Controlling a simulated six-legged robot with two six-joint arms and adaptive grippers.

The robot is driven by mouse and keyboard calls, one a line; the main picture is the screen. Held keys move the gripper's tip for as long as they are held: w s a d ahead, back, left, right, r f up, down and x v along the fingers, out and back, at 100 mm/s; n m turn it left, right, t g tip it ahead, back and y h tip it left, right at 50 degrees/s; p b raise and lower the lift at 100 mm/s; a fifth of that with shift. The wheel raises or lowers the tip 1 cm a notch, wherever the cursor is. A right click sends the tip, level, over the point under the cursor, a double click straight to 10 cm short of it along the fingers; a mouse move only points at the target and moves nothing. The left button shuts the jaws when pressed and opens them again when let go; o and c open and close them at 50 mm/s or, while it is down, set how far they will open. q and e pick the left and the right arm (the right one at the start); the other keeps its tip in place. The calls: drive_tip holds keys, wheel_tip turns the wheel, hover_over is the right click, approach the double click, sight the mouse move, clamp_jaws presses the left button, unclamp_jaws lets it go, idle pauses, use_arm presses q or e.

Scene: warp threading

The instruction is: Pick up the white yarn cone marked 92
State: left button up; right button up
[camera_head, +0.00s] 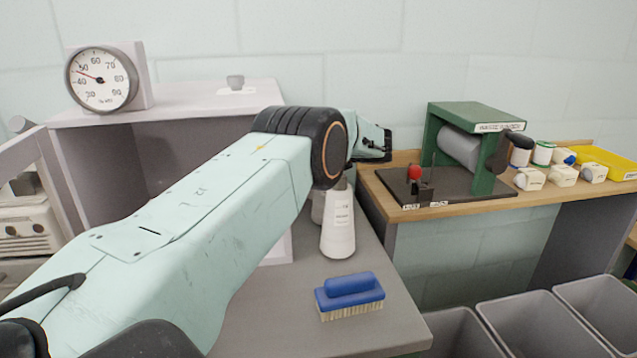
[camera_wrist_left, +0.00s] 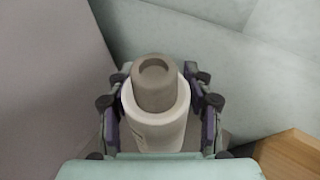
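A white bottle-shaped yarn cone (camera_head: 338,232) stands upright on the grey worktop, its neck partly behind my left arm; its label is too small to read. A second pale shape (camera_head: 317,207) shows partly behind it. My left gripper (camera_head: 376,147) is above the worktop's back right, mostly hidden by its own wrist. In the left wrist view, a white cone (camera_wrist_left: 157,128) with a grey-brown hollow tip (camera_wrist_left: 155,84) sits between the fingers of my left gripper (camera_wrist_left: 160,118). The fingers stand apart on both sides of it, with a narrow gap at the right. No number 92 is legible. My right gripper is out of view.
A blue brush (camera_head: 350,292) lies at the worktop's front. A grey shelf box (camera_head: 190,103) with a dial gauge (camera_head: 102,79) stands at the left. A wooden bench (camera_head: 410,214) at right holds a green winder (camera_head: 485,113), several small pots and a yellow tray (camera_head: 612,166). Grey bins (camera_head: 530,325) stand below.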

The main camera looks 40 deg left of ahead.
use_arm(q)
drive_tip(key=shift+a+r, duration=0.1)
drive_tip(key=shift+r, duration=0.05)
drive_tip(key=shift+s+a, duration=0.15)
drive_tip(key=shift+a, duration=0.05)
drive_tip(key=shift+d, duration=0.1)
drive_tip(key=c, duration=1)
clamp_jaws()
